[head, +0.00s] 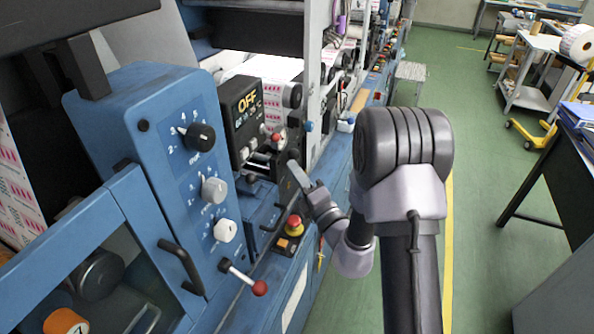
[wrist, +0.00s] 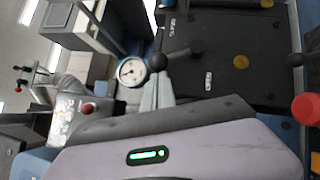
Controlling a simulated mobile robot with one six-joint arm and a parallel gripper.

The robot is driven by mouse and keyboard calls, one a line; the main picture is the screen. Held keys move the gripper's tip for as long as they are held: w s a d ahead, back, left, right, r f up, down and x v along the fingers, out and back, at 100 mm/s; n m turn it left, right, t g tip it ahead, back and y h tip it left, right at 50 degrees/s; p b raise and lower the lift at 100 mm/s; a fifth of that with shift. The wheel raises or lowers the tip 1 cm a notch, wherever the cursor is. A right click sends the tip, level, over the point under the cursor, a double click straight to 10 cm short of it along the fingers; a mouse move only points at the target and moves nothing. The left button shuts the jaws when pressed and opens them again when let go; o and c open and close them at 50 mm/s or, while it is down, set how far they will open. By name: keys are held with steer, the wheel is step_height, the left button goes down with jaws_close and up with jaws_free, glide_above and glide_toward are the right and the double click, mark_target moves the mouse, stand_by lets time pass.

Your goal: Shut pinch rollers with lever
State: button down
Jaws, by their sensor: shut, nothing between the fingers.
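My gripper (head: 296,172) is shut and empty, reaching left to the blue machine's front. In the wrist view its grey fingers (wrist: 157,92) point at a dark panel. A black ball knob (head: 293,155) sits just beyond the fingertips in the head view; a black ball on a short stem (wrist: 191,47) shows near the fingertips in the wrist view. Contact cannot be told. A metal lever with a red ball (head: 259,288) sticks out low on the blue cabinet, away from my gripper. Which lever works the pinch rollers cannot be told, and the rollers are not clearly visible.
A black display box reading OFF (head: 245,105) stands behind the gripper. A red emergency button (head: 293,225) is below it. Several rotary knobs (head: 214,190) and a black handle (head: 180,265) are on the blue cabinet. A round gauge (wrist: 131,72) is beside the fingers.

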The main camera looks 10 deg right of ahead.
mark_target(298, 158)
steer(key=p, duration=0.1)
steer(key=r+p, duration=0.1)
steer(key=p, duration=0.1)
steer(key=shift+w+d+m+h, duration=0.1)
steer(key=shift+w+m+h, duration=0.05)
steer(key=shift+m+h, duration=0.15)
steer(key=shift+p, duration=0.45)
steer(key=p, duration=0.2)
steer(key=r+m+p, duration=0.1)
steer(key=p, duration=0.2)
steer(key=r+g+p, duration=0.1)
steer(key=p, duration=0.1)
steer(key=shift+w+d+m+h, duration=0.25)
steer(key=shift+w+m+h, duration=0.05)
steer(key=shift+w, duration=0.05)
steer(key=w+d+r+m+g+p, duration=0.1)
steer(key=w+d+m+g+p, duration=0.4)
steer(key=p, duration=1.4)
steer(key=shift+w+d+m+g, duration=0.25)
steer(key=shift+w+m+g, duration=0.6)
steer(key=shift+w, duration=0.45)
